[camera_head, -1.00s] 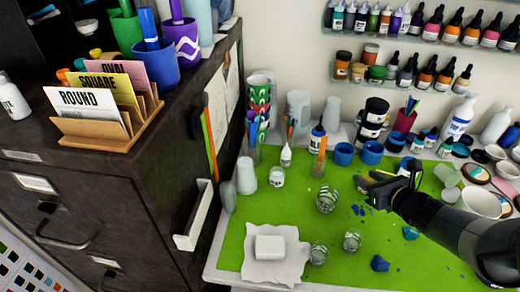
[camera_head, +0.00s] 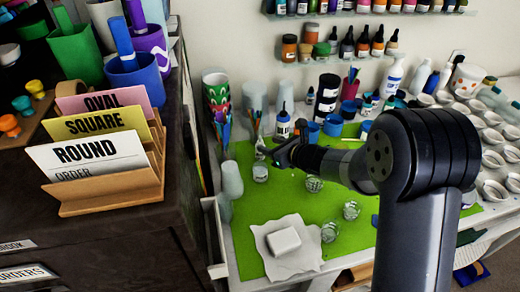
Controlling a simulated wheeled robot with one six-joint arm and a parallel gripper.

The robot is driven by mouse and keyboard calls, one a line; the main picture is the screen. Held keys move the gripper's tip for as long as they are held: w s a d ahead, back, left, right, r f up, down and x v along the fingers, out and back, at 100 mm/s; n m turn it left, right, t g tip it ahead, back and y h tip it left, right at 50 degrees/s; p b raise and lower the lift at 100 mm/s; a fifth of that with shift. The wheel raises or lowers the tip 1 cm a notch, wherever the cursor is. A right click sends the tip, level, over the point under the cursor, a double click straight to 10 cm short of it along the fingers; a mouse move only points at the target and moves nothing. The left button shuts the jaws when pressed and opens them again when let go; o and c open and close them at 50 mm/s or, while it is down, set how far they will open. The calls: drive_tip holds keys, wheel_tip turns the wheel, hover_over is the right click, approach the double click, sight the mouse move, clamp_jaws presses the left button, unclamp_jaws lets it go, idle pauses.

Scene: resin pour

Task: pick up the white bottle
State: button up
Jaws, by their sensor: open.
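Several white bottles show, and I cannot tell which one the task names. One white bottle with a blue label (camera_head: 394,77) stands at the back of the bench, and a plain white bottle (camera_head: 420,77) stands to its right. A smaller white bottle with a dark top and label (camera_head: 283,127) stands near the back edge of the green mat. My gripper (camera_head: 280,153) is open over the mat, in front of this smaller bottle in the picture. Its fingers are small and dark, and no object shows between them.
Glass jars (camera_head: 330,232) and a white block (camera_head: 283,242) on paper are on the front of the green mat (camera_head: 262,205). Blue cups (camera_head: 333,125) stand behind. A dark cabinet (camera_head: 110,235) with a card holder (camera_head: 112,192) is at left. My arm hides part of the bench.

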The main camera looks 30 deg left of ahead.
sight(262, 144)
drive_tip(key=shift+s+p+x, duration=0.15)
drive_tip(key=shift+p+x, duration=0.25)
drive_tip(key=shift+x, duration=0.85)
drive_tip(key=shift+s+p+x, duration=0.1)
drive_tip(key=shift+p+x, duration=0.3)
drive_tip(key=shift+x, duration=0.85)
drive_tip(key=shift+a, duration=0.15)
drive_tip(key=shift+c, duration=0.6)
clamp_jaws()
